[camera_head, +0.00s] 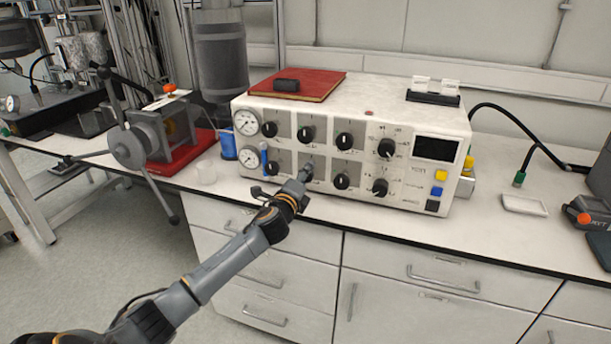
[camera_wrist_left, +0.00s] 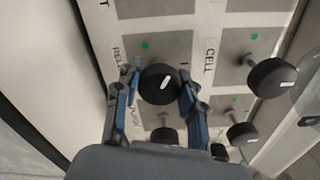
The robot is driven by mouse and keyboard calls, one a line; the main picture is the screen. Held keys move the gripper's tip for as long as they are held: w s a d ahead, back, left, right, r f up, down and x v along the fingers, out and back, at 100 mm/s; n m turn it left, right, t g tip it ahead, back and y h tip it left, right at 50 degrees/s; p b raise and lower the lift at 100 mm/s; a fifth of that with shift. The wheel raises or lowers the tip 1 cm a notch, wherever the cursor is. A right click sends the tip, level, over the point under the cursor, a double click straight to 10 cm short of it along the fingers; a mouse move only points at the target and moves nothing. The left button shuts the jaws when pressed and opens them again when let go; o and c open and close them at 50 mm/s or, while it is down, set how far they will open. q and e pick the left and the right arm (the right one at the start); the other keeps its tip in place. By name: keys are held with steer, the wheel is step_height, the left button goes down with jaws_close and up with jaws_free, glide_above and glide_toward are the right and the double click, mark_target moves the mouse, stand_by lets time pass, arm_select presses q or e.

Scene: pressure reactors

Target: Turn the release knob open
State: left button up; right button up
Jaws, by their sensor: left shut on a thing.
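The release knob (camera_wrist_left: 160,84) is a round black knob with a white mark, beside a label beginning "REL" in the left wrist view. The mark sits tilted on its face. My left gripper (camera_wrist_left: 159,82) has a finger on each side of the knob and is shut on it. In the head view my left arm reaches in from the lower left, and the gripper (camera_head: 305,173) is at the lower row of knobs on the white control box (camera_head: 400,110). It hides the release knob there. My right gripper is not in view.
Other black knobs (camera_head: 342,181) and two gauges (camera_head: 247,122) are close by on the panel. A red book (camera_head: 325,83) lies on the box. A small white tray (camera_head: 524,204) and an orange-grey device (camera_head: 586,212) are at the right. Bench drawers (camera_head: 262,268) are below.

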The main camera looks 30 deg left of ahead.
arm_select(q)
steer(key=n, duration=0.6)
steer(key=shift+n+p, duration=0.3)
steer(key=shift+p, duration=0.05)
steer(key=n, duration=0.4)
steer(key=shift+p, duration=0.4)
steer(key=shift+f+n, duration=0.1)
steer(key=shift+n, duration=0.6)
steer(key=o, duration=1.2)
steer(key=v, duration=1.2)
